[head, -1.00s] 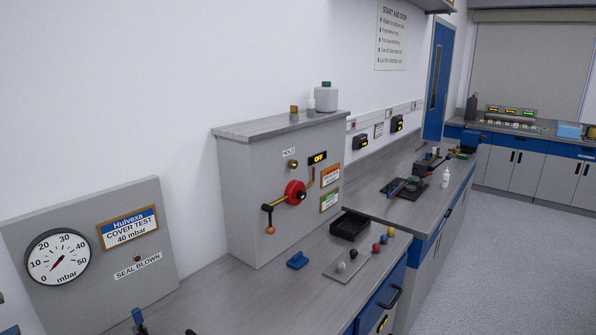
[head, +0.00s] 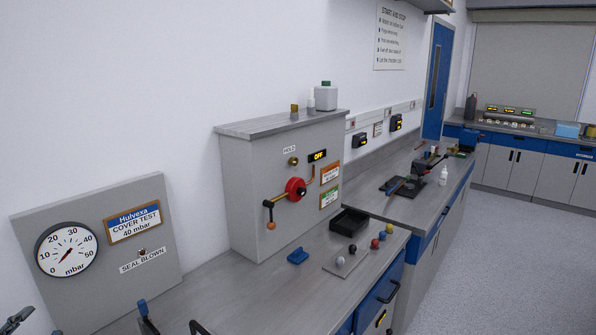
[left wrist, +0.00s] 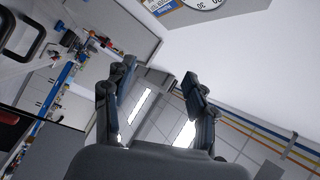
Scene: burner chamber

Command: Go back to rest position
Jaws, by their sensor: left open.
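My left gripper (head: 16,319) shows only in part at the bottom left corner of the head view, below the gauge panel. In the left wrist view its two dark fingers (left wrist: 160,76) stand apart with nothing between them. It is clear of the bench objects as far as I can see. My right gripper is in neither view.
The gauge panel (head: 165,267) with its dial (head: 67,250) stands at the left. A grey cabinet (head: 255,185) with a red-hubbed lever (head: 295,188) rises from the bench. A black tray (head: 349,221), blue block (head: 298,256) and several small balls are on the bench.

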